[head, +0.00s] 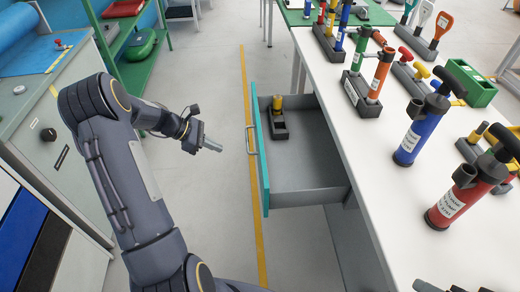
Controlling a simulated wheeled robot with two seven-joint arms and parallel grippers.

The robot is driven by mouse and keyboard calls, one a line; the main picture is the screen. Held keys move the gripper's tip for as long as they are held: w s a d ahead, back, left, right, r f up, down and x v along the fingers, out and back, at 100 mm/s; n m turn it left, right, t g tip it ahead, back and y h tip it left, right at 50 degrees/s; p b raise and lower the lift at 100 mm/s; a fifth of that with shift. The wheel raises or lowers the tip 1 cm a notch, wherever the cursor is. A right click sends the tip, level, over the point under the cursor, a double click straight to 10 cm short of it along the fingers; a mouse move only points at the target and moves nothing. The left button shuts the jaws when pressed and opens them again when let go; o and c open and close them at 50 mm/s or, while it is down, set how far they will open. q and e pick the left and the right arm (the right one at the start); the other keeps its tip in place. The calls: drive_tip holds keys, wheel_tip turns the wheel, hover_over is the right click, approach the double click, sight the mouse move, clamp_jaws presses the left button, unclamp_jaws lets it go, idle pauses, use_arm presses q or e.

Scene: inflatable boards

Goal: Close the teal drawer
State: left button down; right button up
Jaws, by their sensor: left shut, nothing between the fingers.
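The teal drawer (264,172) stands pulled out from the side of the white table, its teal front facing left. A pale bar handle (252,140) is on that front. The drawer's grey inside is visible, with a small dark holder (279,124) bearing a yellow-topped piece near the far end. My left gripper (219,149) is shut and empty, to the left of the handle, with a gap between its fingertips and the drawer front. My right gripper does not show.
The white table (375,180) carries a blue pump (420,130), a red pump (460,195) and several pumps in stands. A grey cabinet (40,130) and a green rack (140,45) stand at the left. The floor between is clear, with a yellow line (248,100).

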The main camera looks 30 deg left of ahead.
use_arm(q)
drive_tip(key=w+d+r+x, duration=0.1)
drive_tip(key=r+x, duration=0.1)
drive_tip(key=x, duration=1)
drive_tip(key=shift+d+f+p, duration=0.25)
drive_tip(key=shift+d+p, duration=0.1)
drive_tip(key=shift+d, duration=0.2)
drive_tip(key=shift+w+d, duration=0.15)
drive_tip(key=shift+w, duration=0.05)
drive_tip(key=w+d, duration=0.4)
drive_tip(key=d, duration=0.3)
drive_tip(key=w+d, duration=0.5)
drive_tip(key=d, duration=0.2)
drive_tip(key=w+d, duration=0.4)
drive_tip(key=d, duration=0.4)
drive_tip(key=shift+w, duration=0.2)
drive_tip(key=shift+w+d+r, duration=0.1)
drive_tip(key=shift+w+d, duration=0.05)
drive_tip(key=shift+d, duration=0.1)
drive_tip(key=shift+d+r, duration=0.1)
drive_tip(key=shift+d, duration=0.05)
